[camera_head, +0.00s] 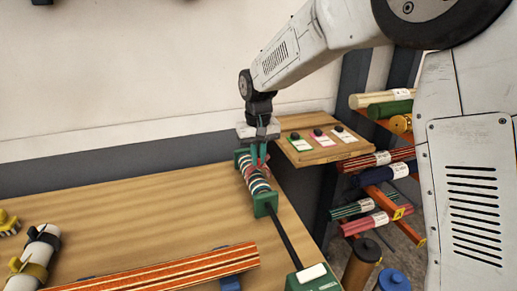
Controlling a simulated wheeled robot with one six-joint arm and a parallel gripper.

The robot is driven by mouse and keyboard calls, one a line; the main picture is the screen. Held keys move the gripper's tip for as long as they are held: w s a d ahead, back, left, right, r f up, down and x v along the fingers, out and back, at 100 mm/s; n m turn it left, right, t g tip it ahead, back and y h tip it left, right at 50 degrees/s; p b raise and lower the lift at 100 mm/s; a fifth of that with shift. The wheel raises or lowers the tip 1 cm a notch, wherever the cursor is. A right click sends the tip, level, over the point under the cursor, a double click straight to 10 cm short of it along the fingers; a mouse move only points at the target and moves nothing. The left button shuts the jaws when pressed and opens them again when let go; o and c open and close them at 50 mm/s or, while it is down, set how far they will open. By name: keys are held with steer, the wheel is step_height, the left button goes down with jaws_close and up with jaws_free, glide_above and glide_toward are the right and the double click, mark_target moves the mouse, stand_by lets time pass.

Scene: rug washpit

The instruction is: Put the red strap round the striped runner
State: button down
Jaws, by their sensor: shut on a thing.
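The striped runner (170,269) is a long orange, red and cream striped roll lying along the front of the wooden table. My gripper (258,160) points down at the far right part of the table, well behind the runner. Its teal fingers are shut on a strap among several banded rings on a holder with green end plates (265,204). A red strap (257,184) shows in this row just below the fingertips. The fingers partly hide the row, and the exact grip on the strap is too small to see clearly.
A dark bar runs from the holder to a green block with a white top (311,274). A blue support (230,283) sits under the runner. A white roll with yellow bands (37,255) lies at left. A card board (323,146) and a roll rack (385,170) stand right. The middle table is clear.

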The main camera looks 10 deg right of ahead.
mark_target(258, 167)
steer(key=shift+f, duration=2)
steer(key=c, duration=1.4)
jaws_free()
steer(key=shift+c, duration=0.2)
